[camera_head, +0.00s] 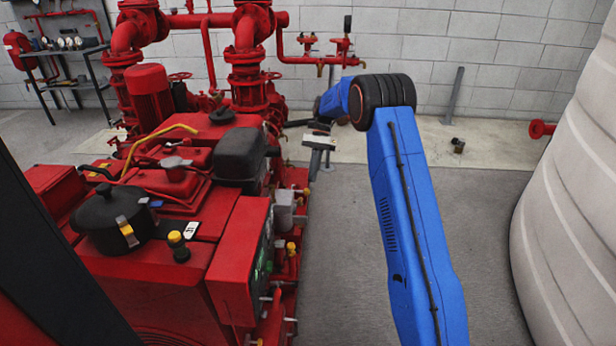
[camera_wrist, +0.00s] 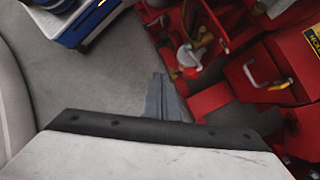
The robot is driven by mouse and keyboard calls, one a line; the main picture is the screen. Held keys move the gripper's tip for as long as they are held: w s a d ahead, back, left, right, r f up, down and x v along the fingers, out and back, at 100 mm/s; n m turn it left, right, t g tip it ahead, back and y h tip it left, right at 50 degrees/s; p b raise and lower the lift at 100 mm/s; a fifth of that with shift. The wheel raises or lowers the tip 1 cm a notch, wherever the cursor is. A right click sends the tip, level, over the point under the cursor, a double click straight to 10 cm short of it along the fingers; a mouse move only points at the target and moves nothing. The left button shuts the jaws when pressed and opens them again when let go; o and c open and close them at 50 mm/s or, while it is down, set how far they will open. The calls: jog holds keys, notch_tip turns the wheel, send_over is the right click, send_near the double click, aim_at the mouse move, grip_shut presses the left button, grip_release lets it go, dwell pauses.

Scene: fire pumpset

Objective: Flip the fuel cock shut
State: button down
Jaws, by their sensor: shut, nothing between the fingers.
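My gripper (camera_wrist: 158,78) is shut and empty in the wrist view, its grey fingers together over the grey floor beside the red engine. In the head view my gripper (camera_head: 315,168) hangs off the right side of the engine, fingers pointing down. In the wrist view a pale cup-like fitting (camera_wrist: 187,57) with a brass-yellow part (camera_wrist: 204,40) sits on the engine side, a little right of and above the fingertips. It may be the fuel cock, but I cannot tell its lever's position. My fingers look apart from it.
The red engine (camera_head: 240,255) fills the left, with a black tank cap (camera_head: 110,215) on top. Red pipes (camera_head: 245,70) rise behind. A large pale ribbed tank (camera_head: 570,190) stands at the right. The floor (camera_head: 345,230) between is clear. A yellow handle (camera_wrist: 266,82) shows in the wrist view.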

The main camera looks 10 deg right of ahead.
jog(key=w+d+r, duration=0.3)
jog(key=w+r, duration=0.3)
jog(key=shift+w+d+r, duration=0.25)
jog(key=shift+r, duration=0.1)
dwell(0.3)
